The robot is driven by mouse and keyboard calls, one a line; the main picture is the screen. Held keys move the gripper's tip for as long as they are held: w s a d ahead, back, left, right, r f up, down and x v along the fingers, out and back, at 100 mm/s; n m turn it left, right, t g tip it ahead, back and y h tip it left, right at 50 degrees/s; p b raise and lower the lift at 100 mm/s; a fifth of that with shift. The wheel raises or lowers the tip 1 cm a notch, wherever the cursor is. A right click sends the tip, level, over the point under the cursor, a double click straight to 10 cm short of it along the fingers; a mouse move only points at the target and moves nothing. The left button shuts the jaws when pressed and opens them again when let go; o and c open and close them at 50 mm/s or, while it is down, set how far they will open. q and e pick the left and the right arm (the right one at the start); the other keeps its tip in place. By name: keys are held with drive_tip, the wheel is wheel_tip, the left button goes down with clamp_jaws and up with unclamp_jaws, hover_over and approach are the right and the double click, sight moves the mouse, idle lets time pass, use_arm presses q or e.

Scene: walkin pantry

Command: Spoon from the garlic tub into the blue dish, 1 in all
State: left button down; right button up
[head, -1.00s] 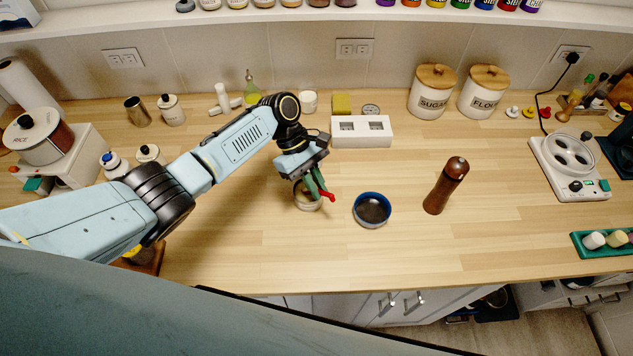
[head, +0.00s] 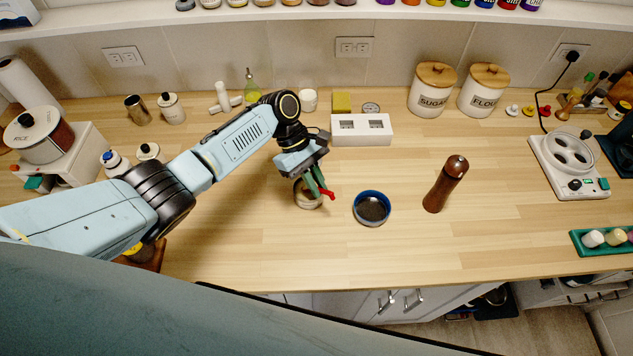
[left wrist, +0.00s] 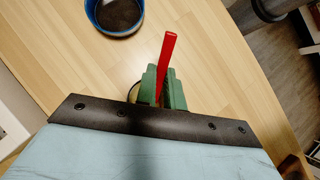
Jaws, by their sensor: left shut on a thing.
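My left gripper (head: 315,184) has green fingers and is shut on a red-handled spoon (head: 328,194). The red handle (left wrist: 167,58) sticks out between the green fingers in the left wrist view. The gripper is right over the garlic tub (head: 306,197), a small round tub on the counter, mostly hidden behind the fingers. The spoon's bowl is hidden, so I cannot tell whether it is inside the tub or loaded. The blue dish (head: 358,215) stands just right of the tub, with dark contents; it also shows in the left wrist view (left wrist: 91,12). My right gripper is not in view.
A brown pepper mill (head: 444,185) stands right of the blue dish. A white holder box (head: 361,138) is behind. Sugar (head: 432,92) and flour (head: 483,93) canisters stand at the back. The counter in front of the dish is clear.

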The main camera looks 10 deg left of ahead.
use_arm(q)
drive_tip(key=shift+r+p, duration=1.3)
drive_tip(key=shift+r, duration=2.35)
